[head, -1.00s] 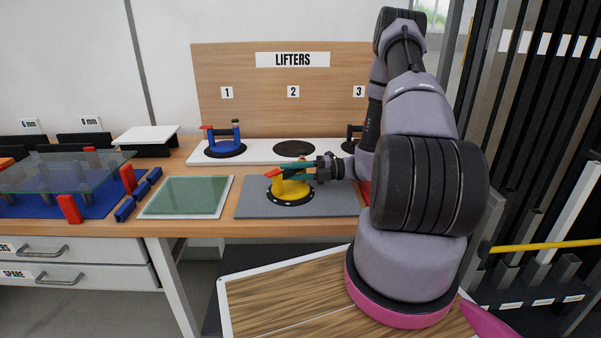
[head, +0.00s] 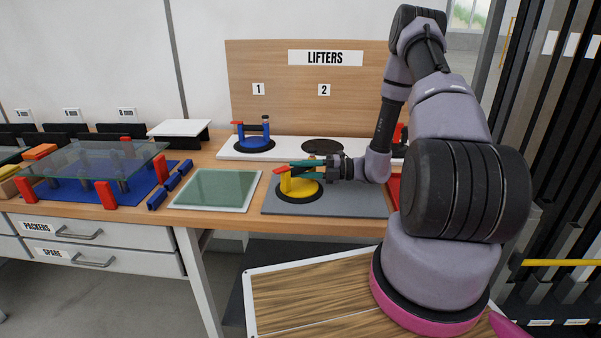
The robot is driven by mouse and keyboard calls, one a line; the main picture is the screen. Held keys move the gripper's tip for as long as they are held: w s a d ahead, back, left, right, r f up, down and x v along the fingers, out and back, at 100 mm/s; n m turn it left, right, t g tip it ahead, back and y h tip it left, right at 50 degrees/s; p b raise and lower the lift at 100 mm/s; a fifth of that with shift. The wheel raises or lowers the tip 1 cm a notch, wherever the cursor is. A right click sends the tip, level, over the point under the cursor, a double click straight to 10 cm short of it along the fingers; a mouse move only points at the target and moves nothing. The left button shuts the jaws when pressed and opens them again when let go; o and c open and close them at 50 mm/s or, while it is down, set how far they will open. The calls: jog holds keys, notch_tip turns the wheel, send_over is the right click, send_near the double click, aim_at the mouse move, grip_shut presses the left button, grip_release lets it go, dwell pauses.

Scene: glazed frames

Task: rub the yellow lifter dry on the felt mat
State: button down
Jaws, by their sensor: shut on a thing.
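The yellow lifter (head: 298,186) has a yellow body, a red lever on top and a black round pad. It stands upright near the left end of the grey felt mat (head: 350,203), its pad appearing to touch the mat. My gripper (head: 306,168) reaches in from the right, its teal fingers shut on the lifter's upper part. The fingers hide part of the lifter's top, and the pad's underside is hidden.
A blue lifter (head: 254,135) stands at spot 1 on the white rack (head: 290,149); spot 2 (head: 323,146) is empty. A greenish glass pane (head: 216,189) lies left of the mat. Farther left, a glass sheet (head: 95,160) stands over a blue mat among red posts.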

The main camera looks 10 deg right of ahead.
dwell(0.4)
jog(key=shift+r, duration=3)
jog(key=shift+w, duration=0.1)
